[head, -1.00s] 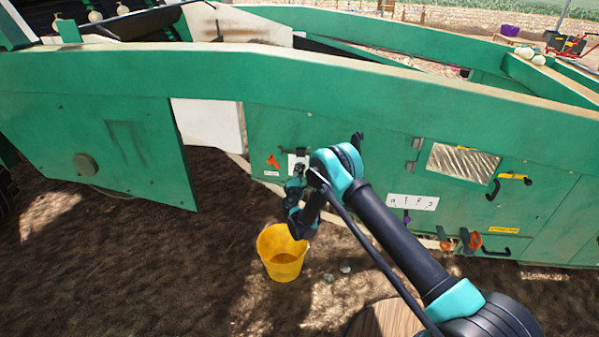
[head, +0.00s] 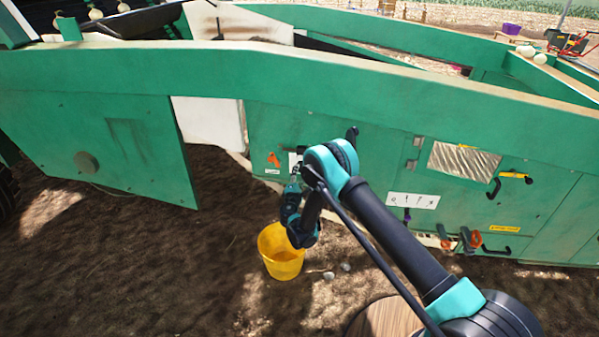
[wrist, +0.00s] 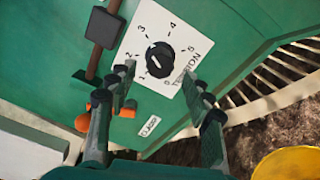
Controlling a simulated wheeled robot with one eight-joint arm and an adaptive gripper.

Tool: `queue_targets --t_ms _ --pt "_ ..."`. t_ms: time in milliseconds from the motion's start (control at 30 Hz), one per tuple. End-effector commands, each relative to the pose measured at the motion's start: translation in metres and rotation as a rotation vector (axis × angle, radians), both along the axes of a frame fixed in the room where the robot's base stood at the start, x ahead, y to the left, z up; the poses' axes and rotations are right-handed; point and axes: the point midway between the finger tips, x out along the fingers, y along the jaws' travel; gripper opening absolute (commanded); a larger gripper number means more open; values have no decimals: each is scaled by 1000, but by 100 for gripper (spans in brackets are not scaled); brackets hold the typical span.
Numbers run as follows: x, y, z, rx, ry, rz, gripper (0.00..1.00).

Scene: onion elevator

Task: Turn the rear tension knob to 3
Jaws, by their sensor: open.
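The tension knob (wrist: 160,60) is round and black, on a white dial plate (wrist: 182,75) marked 0 to 5 and TENSION. I cannot read its pointer surely. The plate also shows in the head view (head: 294,161), partly hidden by my arm. My gripper (wrist: 165,76) is open and empty in the wrist view, its fingertips apart on either side of the knob's lower part. Contact with the knob is not visible. In the head view my gripper (head: 294,184) is small, just below the plate.
An orange handle (head: 273,160) is left of the plate. A dark block on a brown bar (wrist: 103,28) is beside the dial in the wrist view. A yellow bucket (head: 281,254) stands on the soil below my wrist. The green machine wall (head: 370,155) continues right.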

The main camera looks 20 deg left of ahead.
Motion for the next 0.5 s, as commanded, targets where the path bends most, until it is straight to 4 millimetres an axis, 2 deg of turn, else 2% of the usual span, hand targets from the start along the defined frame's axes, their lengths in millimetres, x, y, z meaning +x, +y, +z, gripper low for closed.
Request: queue_targets --t_ms 33,200,500 --pt "-9 -1 0 0 0 2 51" --pt "-25 -6 0 0 0 0 51" --pt "-29 -7 0 0 0 0 51"
